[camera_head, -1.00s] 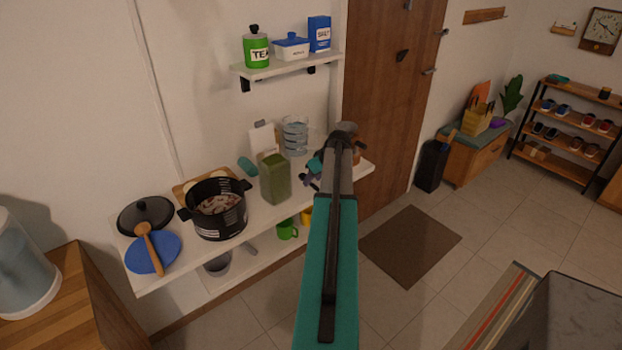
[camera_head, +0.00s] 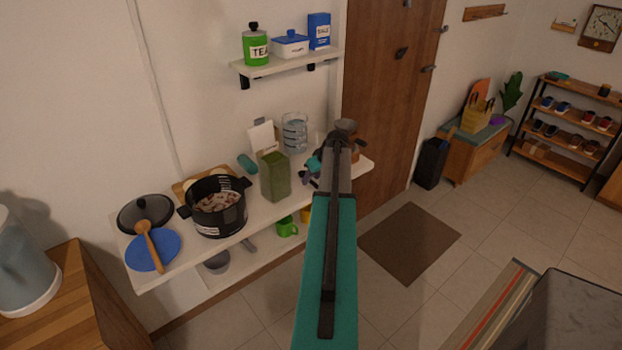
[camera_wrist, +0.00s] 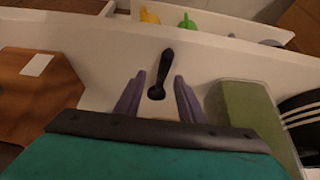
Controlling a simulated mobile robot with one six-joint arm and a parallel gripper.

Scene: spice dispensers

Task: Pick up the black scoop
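The black scoop (camera_wrist: 161,74) lies on the white shelf (camera_wrist: 110,65) in the wrist view, its handle pointing away and its rounded end towards me. My gripper (camera_wrist: 158,92) is open, with one purple finger on each side of the scoop's near end. I see gaps on both sides, and cannot tell how high the fingertips are above the shelf. In the head view my gripper is mostly hidden behind my arm, just right of the green container (camera_head: 275,177). I cannot make out the scoop there.
The green container (camera_wrist: 246,112) stands close on the right in the wrist view, with the black pot (camera_wrist: 300,108) beyond it. A brown wooden object (camera_wrist: 35,85) is on the left. Mugs (camera_wrist: 188,22) sit on a lower shelf. A clear jar (camera_head: 294,134) stands behind.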

